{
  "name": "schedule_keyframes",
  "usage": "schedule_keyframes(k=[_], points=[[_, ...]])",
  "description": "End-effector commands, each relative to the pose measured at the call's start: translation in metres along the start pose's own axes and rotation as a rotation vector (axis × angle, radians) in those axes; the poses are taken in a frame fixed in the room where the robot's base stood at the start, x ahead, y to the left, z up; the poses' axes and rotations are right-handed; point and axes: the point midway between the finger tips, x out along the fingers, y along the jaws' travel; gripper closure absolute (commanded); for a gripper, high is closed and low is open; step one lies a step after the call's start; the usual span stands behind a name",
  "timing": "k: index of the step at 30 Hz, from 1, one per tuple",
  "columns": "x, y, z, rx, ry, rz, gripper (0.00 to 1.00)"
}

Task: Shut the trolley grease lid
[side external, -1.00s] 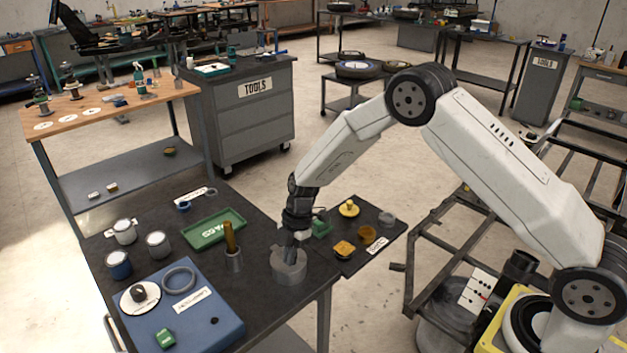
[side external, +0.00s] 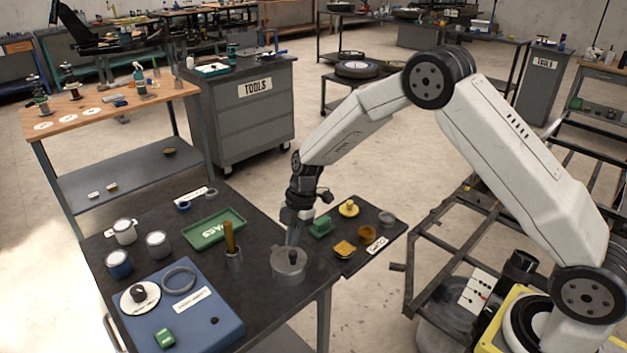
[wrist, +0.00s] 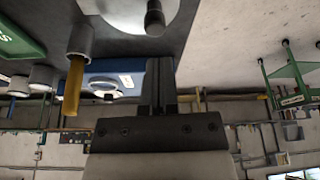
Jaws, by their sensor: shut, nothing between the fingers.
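A round grey metal grease pot (side external: 288,275) stands near the right front edge of the dark trolley top. Its grey lid (side external: 281,258) appears to lie flat across the top, with a dark knob (side external: 293,257) on it. In the wrist view the lid (wrist: 120,12) is a pale disc at the upper edge, and its dark knob (wrist: 155,20) shows beyond my fingers. My gripper (side external: 291,241) is shut and empty, just above and behind the lid. Its closed fingers also show in the wrist view (wrist: 160,80). The lid's hinge and any small gap are too small to tell.
A grey cup with a yellow-brown handle (side external: 230,240) stands left of the pot. A green tray (side external: 213,230) and a blue board (side external: 215,325) lie farther left. A small side shelf (side external: 375,222) with several parts is at the right.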

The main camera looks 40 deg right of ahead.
Motion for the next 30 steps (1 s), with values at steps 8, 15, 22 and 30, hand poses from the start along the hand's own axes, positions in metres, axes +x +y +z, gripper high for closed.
schedule_keyframes(k=[8,15,22,30], points=[[-0.039,0.002,0.000,-0.001,0.000,0.002,1.00],[-0.051,0.002,-0.001,0.000,0.000,0.000,1.00],[-0.052,0.000,-0.001,0.012,-0.004,0.000,1.00],[-0.062,-0.017,0.000,0.174,-0.048,0.020,1.00]])
